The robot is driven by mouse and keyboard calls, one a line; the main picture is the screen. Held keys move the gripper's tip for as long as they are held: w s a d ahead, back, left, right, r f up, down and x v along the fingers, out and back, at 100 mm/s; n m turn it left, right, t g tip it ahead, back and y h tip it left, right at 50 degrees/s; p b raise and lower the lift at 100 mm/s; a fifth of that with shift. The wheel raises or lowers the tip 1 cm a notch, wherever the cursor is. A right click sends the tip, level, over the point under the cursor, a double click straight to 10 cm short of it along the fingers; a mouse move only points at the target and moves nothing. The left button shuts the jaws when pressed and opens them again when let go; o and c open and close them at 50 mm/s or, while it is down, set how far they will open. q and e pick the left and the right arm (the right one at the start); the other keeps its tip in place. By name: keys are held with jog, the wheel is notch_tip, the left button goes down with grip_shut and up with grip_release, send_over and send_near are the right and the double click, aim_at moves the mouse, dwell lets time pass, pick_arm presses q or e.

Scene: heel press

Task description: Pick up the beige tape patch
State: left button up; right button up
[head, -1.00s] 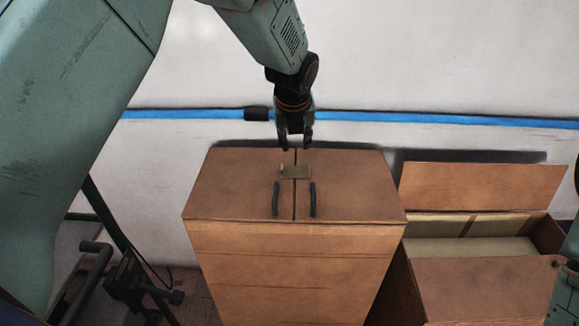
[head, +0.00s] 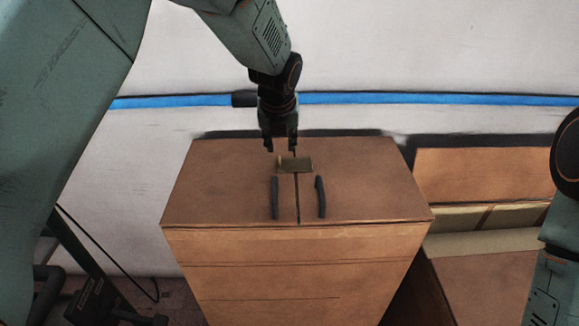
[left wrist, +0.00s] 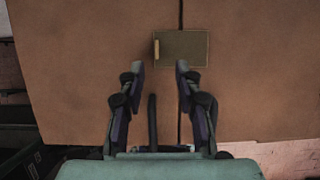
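The beige tape patch (head: 295,164) lies flat across the seam on top of the brown box (head: 210,195), just beyond two dark handles. In the left wrist view the patch (left wrist: 182,48) looks olive with a lighter strip at its left end, and it lies just ahead of the fingertips. My left gripper (head: 281,148) points down near the far side of the patch in the head view, with its fingers apart and nothing between them. It also shows open in the left wrist view (left wrist: 160,66). My right gripper is out of view; only part of my right arm shows at the right edge.
Two dark handles (head: 275,198) (head: 321,197) stand on the box top on either side of the seam. An open box (head: 480,175) with raised flaps stands to the right. A white wall with a blue stripe (head: 400,99) is behind.

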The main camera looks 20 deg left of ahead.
aim_at(279, 160)
pick_arm(q)
jog(key=shift+d+f, duration=0.15)
jog(key=shift+f, duration=0.3)
jog(key=x, duration=0.4)
jog(key=a+b+x, duration=0.1)
jog(key=x, duration=0.1)
jog(key=shift+d, duration=0.2)
jog(key=shift+s+d+r, duration=0.1)
jog(key=shift+s+r, duration=0.05)
jog(key=shift+s, duration=0.05)
jog(key=shift+w+a, duration=0.15)
jog(key=shift+a, duration=0.2)
jog(key=c, duration=0.3)
jog(key=shift+d, duration=0.25)
grip_shut()
jog(key=shift+a, duration=0.1)
